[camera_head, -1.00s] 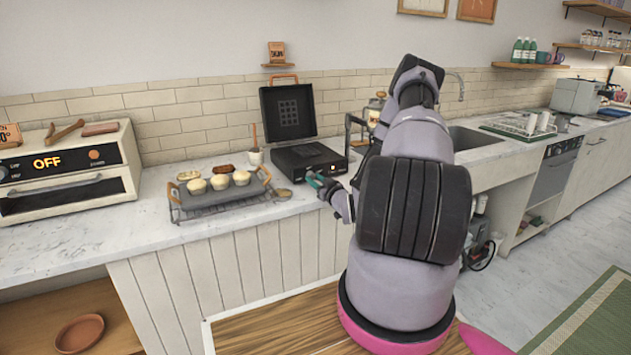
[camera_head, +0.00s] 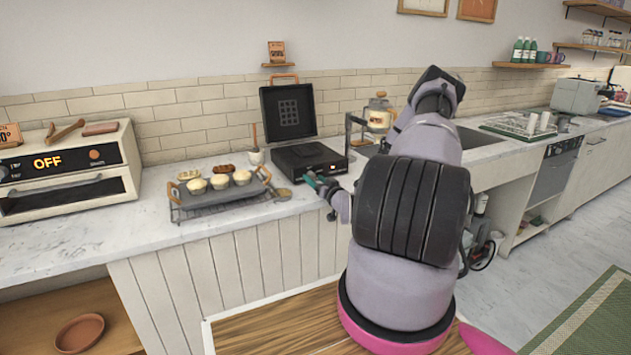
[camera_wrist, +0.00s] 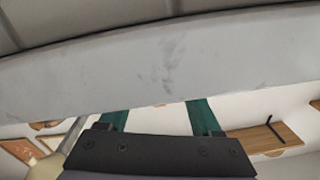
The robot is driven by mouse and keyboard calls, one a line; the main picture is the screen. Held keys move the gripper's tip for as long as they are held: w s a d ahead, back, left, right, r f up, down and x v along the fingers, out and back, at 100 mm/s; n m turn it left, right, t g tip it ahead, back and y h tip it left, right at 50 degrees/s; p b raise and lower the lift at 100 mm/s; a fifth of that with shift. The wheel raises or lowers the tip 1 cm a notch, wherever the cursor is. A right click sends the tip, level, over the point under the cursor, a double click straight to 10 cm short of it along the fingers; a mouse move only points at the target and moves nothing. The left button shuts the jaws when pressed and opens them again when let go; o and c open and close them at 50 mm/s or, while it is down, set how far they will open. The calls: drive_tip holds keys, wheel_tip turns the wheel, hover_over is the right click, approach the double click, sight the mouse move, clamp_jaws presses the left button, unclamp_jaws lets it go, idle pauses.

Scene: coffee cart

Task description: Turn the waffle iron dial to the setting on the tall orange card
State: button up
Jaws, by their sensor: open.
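The black waffle iron (camera_head: 308,158) stands on the counter with its lid (camera_head: 289,110) raised. A small orange light shows on its front; the dial is too small or hidden to make out. A small orange-brown card (camera_head: 276,52) stands on a little wall shelf above; its writing is too small to read.
A rack-like tray (camera_head: 212,205) with several cups of batter or muffins sits left of the waffle iron. A toaster oven (camera_head: 66,170) reading OFF, with another orange card (camera_head: 9,135), is at far left. A glass jug (camera_head: 379,116) stands behind my arm.

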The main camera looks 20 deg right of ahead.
drive_tip(key=s, duration=1)
drive_tip(key=shift+s+d, duration=0.35)
drive_tip(key=shift+s, duration=0.05)
